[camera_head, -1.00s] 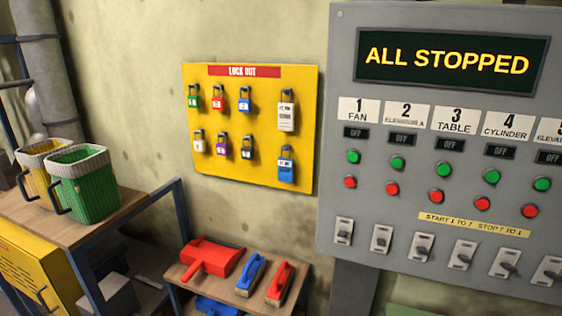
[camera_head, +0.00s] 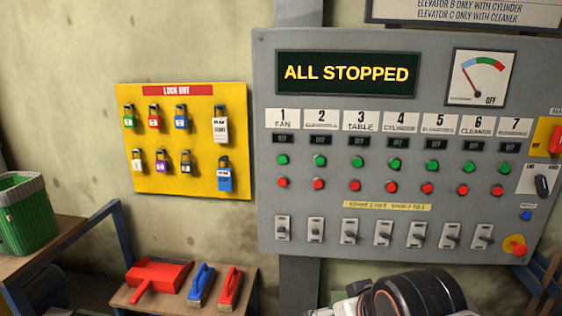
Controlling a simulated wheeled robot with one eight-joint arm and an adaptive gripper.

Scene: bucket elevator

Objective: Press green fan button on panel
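The grey control panel (camera_head: 300,225) hangs on the wall. Its screen (camera_head: 346,74) reads "ALL STOPPED". The green fan button (camera_head: 282,160) is at the far left of the green row, under the label "1 FAN" (camera_head: 282,118) and a dark "OFF" display (camera_head: 282,139). The red fan button (camera_head: 282,183) is right below it. A black and white part of my arm shows at the bottom edge, below the panel. My gripper's fingers cannot be made out, and nothing of mine covers the fan button.
A yellow lock-out board (camera_head: 190,175) with several padlocks hangs left of the panel. A low bench (camera_head: 125,298) holds a red dustpan (camera_head: 157,275) and two brushes. A green bin (camera_head: 24,215) stands at far left. A red emergency button (camera_head: 515,246) is at the panel's lower right.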

